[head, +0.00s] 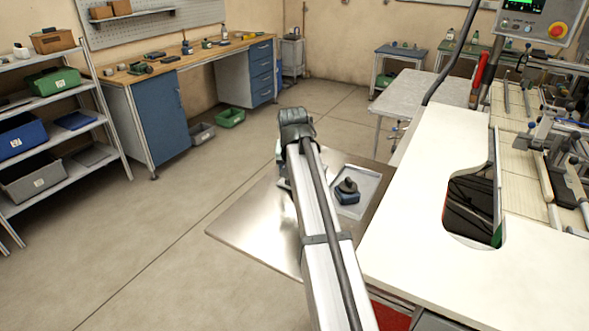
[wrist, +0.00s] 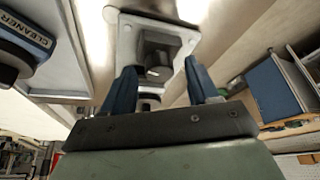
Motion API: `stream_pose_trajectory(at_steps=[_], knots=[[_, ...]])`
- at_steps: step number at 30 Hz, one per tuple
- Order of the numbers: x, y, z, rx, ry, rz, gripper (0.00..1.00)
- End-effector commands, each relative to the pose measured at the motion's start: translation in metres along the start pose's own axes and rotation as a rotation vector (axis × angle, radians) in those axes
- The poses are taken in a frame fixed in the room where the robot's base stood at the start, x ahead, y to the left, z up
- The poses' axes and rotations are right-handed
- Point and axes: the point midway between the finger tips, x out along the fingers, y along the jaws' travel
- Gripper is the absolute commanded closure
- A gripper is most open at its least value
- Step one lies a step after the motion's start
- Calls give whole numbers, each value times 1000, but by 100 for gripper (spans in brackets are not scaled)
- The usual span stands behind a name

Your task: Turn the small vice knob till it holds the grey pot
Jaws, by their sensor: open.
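In the wrist view, the small vice (wrist: 158,45) has a dark block body on a pale base plate with bolts. A small rounded part (wrist: 150,99), which looks like its knob, shows below the block, partly hidden by my gripper. My gripper (wrist: 163,67) is open, its two blue fingers on either side of the vice's near end, with a gap on each side. I cannot tell whether they touch anything. I cannot clearly make out the grey pot or whether the jaws touch it. In the head view, my arm hides most of the vice and the fingertips.
A shallow grey tray (head: 370,184) on the metal table (head: 235,229) holds a dark blue container (head: 346,197) with a black top, labelled CLEANER in the wrist view (wrist: 24,36). A white worktop (head: 420,225) with a cutout stands on the right. The metal table's left part is bare.

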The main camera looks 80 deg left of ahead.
Motion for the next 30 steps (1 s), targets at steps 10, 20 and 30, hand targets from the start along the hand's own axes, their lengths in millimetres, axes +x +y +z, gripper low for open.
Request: stream_pose_trajectory(at_steps=[10, 20, 30], knots=[[-44, 0, 0, 0, 3, -1, 41], [-106, 0, 0, 0, 2, 0, 41], [-136, 0, 0, 0, -1, 0, 41]])
